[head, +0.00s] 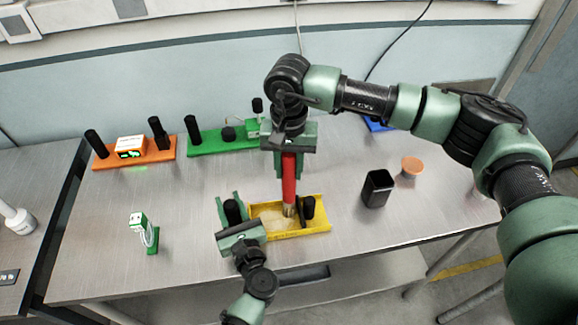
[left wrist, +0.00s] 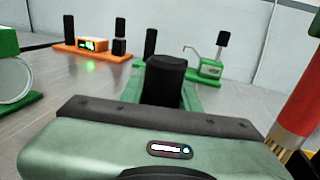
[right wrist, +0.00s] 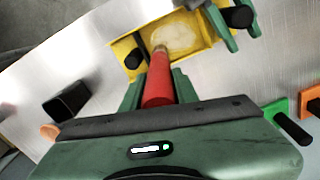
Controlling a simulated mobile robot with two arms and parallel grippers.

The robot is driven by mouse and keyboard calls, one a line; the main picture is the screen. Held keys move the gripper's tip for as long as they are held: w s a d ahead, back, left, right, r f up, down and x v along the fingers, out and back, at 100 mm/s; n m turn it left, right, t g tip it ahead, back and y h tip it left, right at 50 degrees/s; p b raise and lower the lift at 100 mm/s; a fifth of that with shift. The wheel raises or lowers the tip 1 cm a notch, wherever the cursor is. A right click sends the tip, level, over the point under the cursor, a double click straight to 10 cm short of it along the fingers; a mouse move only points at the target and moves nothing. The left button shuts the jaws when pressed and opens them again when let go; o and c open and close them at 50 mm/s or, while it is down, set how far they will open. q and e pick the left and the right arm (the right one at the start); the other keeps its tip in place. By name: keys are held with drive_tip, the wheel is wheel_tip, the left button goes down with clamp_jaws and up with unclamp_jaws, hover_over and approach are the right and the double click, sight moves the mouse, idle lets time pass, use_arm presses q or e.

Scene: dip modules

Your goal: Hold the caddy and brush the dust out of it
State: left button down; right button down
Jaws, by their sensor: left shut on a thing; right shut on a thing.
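The yellow caddy (head: 318,228) lies on the metal table near its front edge, with a black post at each end and pale dust (head: 272,218) on its floor. My left gripper (head: 232,208) is shut on the caddy's left black post, which also shows in the left wrist view (left wrist: 165,82). My right gripper (head: 288,150) is shut on the red handle of the brush (head: 289,182) and holds it nearly upright. The brush's tan bristles are down inside the caddy by the right post. The dust (right wrist: 178,36) and the red brush (right wrist: 158,80) also show in the right wrist view.
An orange module (head: 165,155) and a green module (head: 215,145) stand at the back left. A small green-based device (head: 145,232) stands at the front left. A black cup (head: 376,188) and an orange round piece (head: 411,165) stand to the right. The table between is clear.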

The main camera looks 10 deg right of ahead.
drive_tip(key=shift+f, duration=0.15)
drive_tip(key=a, duration=0.7)
drive_tip(key=shift+a, duration=0.4)
idle(1.1)
drive_tip(key=shift+d, duration=0.1)
